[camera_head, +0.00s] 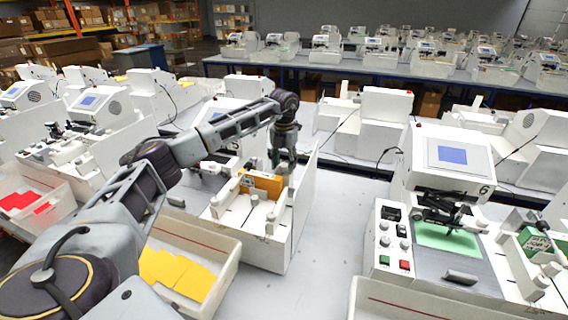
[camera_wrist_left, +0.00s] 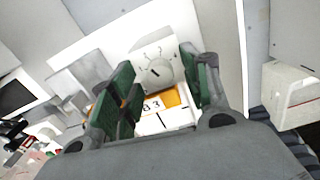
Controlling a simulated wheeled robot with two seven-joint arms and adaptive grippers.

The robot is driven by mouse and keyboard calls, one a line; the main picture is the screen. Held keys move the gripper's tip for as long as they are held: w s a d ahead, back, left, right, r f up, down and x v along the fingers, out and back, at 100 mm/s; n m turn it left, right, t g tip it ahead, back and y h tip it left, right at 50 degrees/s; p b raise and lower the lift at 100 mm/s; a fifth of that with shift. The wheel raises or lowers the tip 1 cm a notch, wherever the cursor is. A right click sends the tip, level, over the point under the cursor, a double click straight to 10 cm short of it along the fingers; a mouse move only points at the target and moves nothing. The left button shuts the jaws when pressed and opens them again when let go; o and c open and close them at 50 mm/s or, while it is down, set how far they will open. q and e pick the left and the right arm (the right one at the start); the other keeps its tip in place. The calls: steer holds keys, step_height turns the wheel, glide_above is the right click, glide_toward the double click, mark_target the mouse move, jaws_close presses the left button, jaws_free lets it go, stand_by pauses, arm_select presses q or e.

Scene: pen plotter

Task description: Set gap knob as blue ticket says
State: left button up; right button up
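In the left wrist view a white round gap knob (camera_wrist_left: 158,74) with a dark pointer line and tick marks around it sits on a white panel. My left gripper (camera_wrist_left: 160,84) is open, with its green-padded fingers on either side of the knob; I cannot tell whether they touch it. Below the knob are orange stock and a white scale with dark digits (camera_wrist_left: 152,105). In the head view my left gripper (camera_head: 285,163) hangs over the right side of the plotter, next to its orange stack (camera_head: 262,183). The knob is hidden there. I cannot make out a blue ticket. My right gripper is not in view.
A bin with orange sheets (camera_head: 178,272) stands in front of this plotter. Plotter 6 (camera_head: 445,160), with green paper, stands to the right. A bare strip of table (camera_head: 325,235) lies between them. More plotters stand left and behind.

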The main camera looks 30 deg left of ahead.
mark_target(284, 165)
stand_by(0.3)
arm_select(q)
step_height(284, 165, up, 12)
stand_by(0.8)
stand_by(0.5)
